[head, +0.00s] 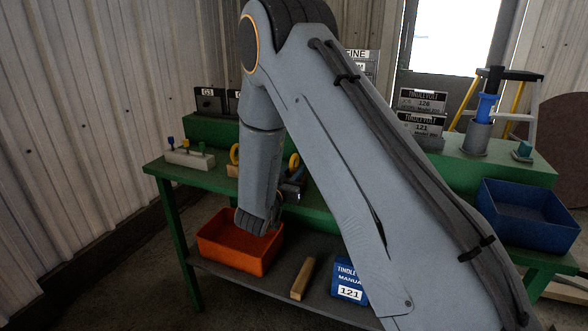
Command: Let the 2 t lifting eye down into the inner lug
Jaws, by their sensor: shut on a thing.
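My gripper (294,181) is the dark shape just right of my wrist, over the green bench; my own arm covers much of it. It is shut on a yellow ring-shaped lifting eye (294,161), which shows at its far side. No rating can be read on it. A second yellow ring (234,153) stands left of my forearm, partly hidden, near a tan block. The inner lug cannot be made out; my arm blocks that part of the bench. Whether the held eye touches anything below cannot be told.
The green bench (165,168) has a raised back shelf. A pale block with coloured pegs (188,156) stands at left. An orange bin (240,245), a wooden bar (303,278) and a blue manual box (347,280) are on the lower shelf. A blue bin (525,235) sits at right.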

